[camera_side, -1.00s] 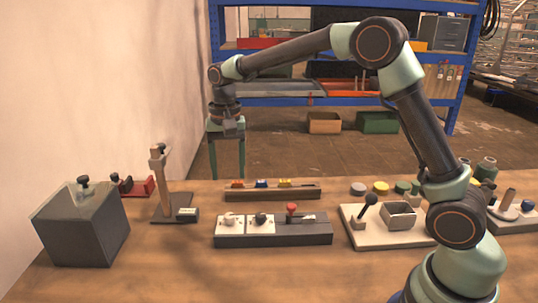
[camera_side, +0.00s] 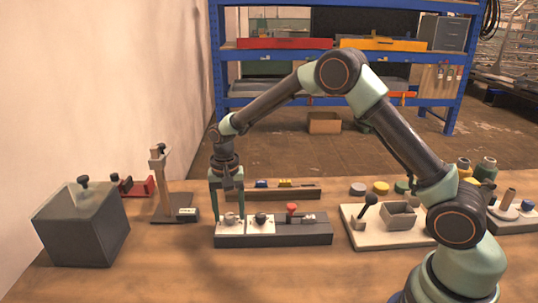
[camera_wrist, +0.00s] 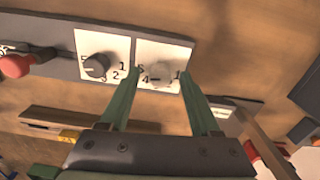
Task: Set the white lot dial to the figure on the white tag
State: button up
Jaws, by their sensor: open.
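The white lot dial (camera_side: 229,218) is a pale knob on a white numbered plate at the left end of a dark box (camera_side: 285,240). In the wrist view the white dial (camera_wrist: 159,73) shows between my fingertips, with figures partly visible around it. My gripper (camera_side: 228,213) points down, open, one finger on each side of the knob; contact cannot be told. It also shows in the wrist view (camera_wrist: 160,76). A white tag (camera_side: 187,211) is on the foot of the wooden post stand; it also shows in the wrist view (camera_wrist: 222,112). Its figure is too small to read.
A black dial (camera_side: 260,218) on its own white plate and a red-topped lever (camera_side: 291,208) stand right of the white dial. A wooden rail (camera_side: 285,194) lies behind. The post stand (camera_side: 160,185) and a dark cube (camera_side: 82,228) are to the left.

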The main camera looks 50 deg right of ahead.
jog(key=shift+f, duration=0.3)
grip_shut()
